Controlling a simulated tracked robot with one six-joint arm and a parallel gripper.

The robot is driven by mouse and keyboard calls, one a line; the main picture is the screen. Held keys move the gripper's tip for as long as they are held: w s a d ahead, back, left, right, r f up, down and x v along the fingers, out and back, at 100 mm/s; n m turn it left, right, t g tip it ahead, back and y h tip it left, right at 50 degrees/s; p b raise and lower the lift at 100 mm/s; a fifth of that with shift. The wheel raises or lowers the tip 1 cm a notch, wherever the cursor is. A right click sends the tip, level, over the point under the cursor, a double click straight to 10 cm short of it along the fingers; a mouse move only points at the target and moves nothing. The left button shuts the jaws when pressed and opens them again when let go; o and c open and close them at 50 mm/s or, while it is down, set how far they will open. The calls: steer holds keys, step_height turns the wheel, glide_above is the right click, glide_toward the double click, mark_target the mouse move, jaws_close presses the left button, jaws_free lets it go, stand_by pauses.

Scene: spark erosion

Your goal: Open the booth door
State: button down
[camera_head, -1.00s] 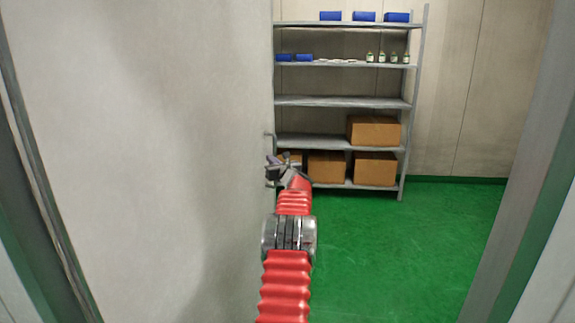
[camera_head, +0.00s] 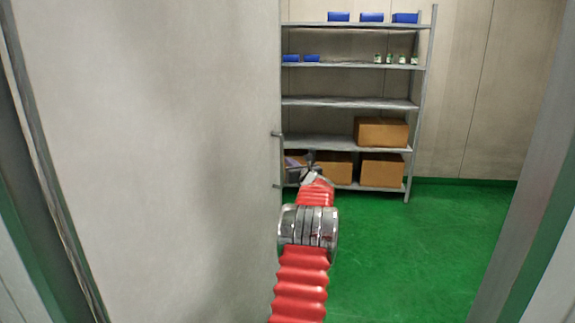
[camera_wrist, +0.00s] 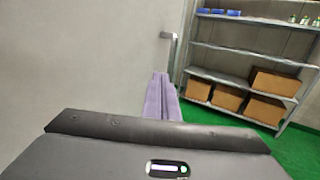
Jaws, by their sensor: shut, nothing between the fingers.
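The booth door (camera_head: 150,150) is the large pale grey panel on the left of the head view. It stands ajar, with a wide opening to its right. Its metal handle (camera_head: 277,134) is on the door's right edge; the wrist view also shows the upper part of the handle (camera_wrist: 173,48). My gripper (camera_head: 294,160) is just right of the door edge, beside the handle. Its purple fingers (camera_wrist: 162,96) are shut with nothing between them. They cover the lower part of the handle in the wrist view, and I cannot tell whether they touch it.
Beyond the opening is a green floor (camera_head: 430,250), clear to the right of my arm. A grey shelf rack (camera_head: 350,103) at the back holds cardboard boxes (camera_head: 381,132), blue items and small bottles. Frame posts stand at the left and right (camera_head: 520,180).

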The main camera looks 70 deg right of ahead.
steer(key=w+a+r+m+g, duration=0.2)
steer(key=w+a+r+m, duration=0.2)
steer(key=w+a+m, duration=0.3)
steer(key=m+g+y, duration=0.2)
steer(key=m, duration=0.7)
glide_toward(218, 166)
steer(key=w+d, duration=0.1)
steer(key=d, duration=0.1)
steer(key=w+a+f+m+g+y, duration=0.15)
steer(key=a+m, duration=0.35)
steer(key=a, duration=1.1)
steer(key=s+a+f+m+y, duration=0.1)
steer(key=s+a+m+y, duration=0.15)
steer(key=a, duration=1.15)
steer(key=s+a+f+m+y, duration=0.1)
steer(key=s+a+y, duration=0.15)
steer(key=a, duration=1.15)
steer(key=s+a+f+y, duration=0.2)
steer(key=s+a, duration=0.5)
steer(key=a, duration=0.4)
steer(key=s+a+f+m+y, duration=0.1)
steer(key=s+a+f+y, duration=0.2)
steer(key=a, duration=0.7)
steer(key=s+f+g, duration=0.1)
steer(key=s+f, duration=0.1)
steer(key=s, duration=0.2)
steer(key=shift+a, duration=0.35)
